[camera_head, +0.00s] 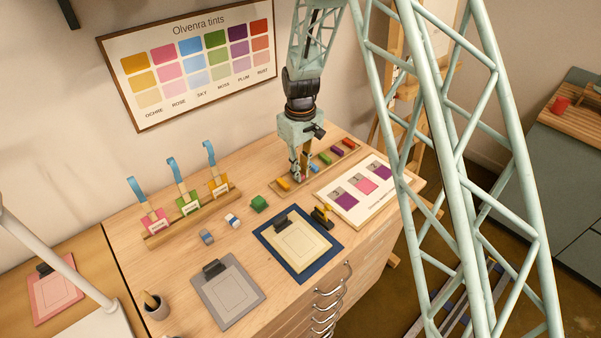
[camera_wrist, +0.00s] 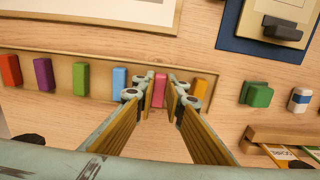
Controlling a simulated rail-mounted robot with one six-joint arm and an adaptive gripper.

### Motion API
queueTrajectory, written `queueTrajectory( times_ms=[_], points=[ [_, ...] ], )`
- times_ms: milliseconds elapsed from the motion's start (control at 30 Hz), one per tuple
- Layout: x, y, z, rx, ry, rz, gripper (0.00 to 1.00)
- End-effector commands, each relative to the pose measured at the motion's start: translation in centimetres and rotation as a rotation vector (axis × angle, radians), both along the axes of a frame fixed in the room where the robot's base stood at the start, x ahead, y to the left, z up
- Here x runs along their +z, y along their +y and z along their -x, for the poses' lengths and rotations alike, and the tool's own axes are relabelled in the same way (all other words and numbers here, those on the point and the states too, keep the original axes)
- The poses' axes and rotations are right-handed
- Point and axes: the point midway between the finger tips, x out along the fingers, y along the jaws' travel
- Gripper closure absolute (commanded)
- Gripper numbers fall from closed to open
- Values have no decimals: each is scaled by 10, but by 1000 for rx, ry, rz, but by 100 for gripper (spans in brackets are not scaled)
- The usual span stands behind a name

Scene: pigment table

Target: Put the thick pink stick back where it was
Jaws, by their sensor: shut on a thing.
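The pink stick (camera_wrist: 160,88) shows in the wrist view between the two fingers of my gripper (camera_wrist: 161,92), which is shut on it. It lines up with the gap in the wooden tray (camera_wrist: 61,74) between the blue stick (camera_wrist: 120,80) and the orange-yellow stick (camera_wrist: 199,88). I cannot tell whether its lower end touches the tray. In the head view my gripper (camera_head: 299,176) points down at the tray (camera_head: 325,177), near its left end, and mostly hides the pink stick.
The tray also holds green (camera_wrist: 80,78), purple (camera_wrist: 43,76) and red (camera_wrist: 10,71) sticks. A green block (camera_head: 259,203) and small blue-and-white pieces (camera_head: 232,220) lie left of it. A colour-sample board (camera_head: 380,200) and a blue mat (camera_head: 327,240) lie in front.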

Motion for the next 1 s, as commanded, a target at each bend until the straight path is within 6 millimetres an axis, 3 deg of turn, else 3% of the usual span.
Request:
queueTrajectory(
  times_ms=[467,500,633,1000],
  points=[
    [-4,0,0,0,0,0,98],
    [-4,0,0,0,0,0,88],
    [-4,0,0,0,0,0,77],
    [-3,0,0,0,0,0,76]
  ],
)
